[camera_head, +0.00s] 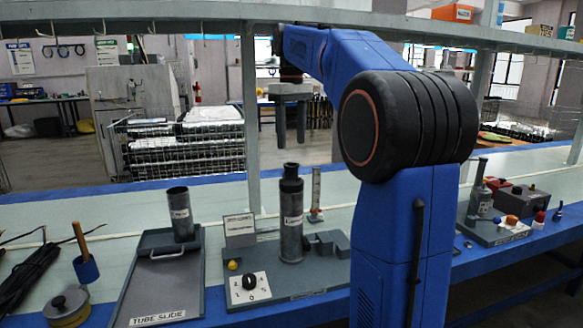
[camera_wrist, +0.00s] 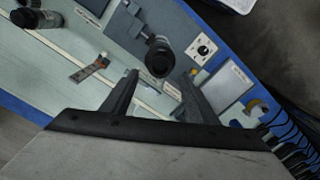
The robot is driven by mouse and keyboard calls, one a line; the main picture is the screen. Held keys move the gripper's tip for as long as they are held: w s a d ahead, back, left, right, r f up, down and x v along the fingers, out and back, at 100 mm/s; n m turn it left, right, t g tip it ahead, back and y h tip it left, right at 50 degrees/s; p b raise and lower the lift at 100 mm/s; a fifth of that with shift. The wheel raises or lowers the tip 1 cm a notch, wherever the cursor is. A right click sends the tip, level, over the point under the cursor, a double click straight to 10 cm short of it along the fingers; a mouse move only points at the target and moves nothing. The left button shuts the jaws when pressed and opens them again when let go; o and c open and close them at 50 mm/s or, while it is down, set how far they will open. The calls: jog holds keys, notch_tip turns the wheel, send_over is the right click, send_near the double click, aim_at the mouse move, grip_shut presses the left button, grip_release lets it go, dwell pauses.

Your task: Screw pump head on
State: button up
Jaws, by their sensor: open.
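A grey upright cylinder (camera_head: 291,232) stands on the middle station's base plate. A darker, stepped cylindrical piece (camera_head: 291,182), apparently the pump head, sits upright on its top; I cannot tell whether it is threaded down. In the wrist view the dark round top (camera_wrist: 159,62) shows just beyond and between the fingertips. My gripper (camera_head: 291,141) points down above this piece, fingers apart and empty, with a visible gap below the fingertips. My gripper also shows in the wrist view (camera_wrist: 158,78).
A grey tube (camera_head: 181,215) stands on the tube slide tray (camera_head: 158,317) at left. A numbered dial (camera_head: 249,284), a sign block (camera_head: 239,228) and a slim clear column (camera_head: 316,195) surround the cylinder. Another station (camera_head: 500,232) stands at right. A shelf beam (camera_head: 300,12) runs overhead.

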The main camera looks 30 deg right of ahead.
aim_at(291, 164)
notch_tip(291, 164, down, 10)
dwell(0.5)
grip_shut()
jog(key=c, duration=1)
grip_release()
jog(key=shift+c, duration=1.3)
jog(key=shift+m, duration=1.7)
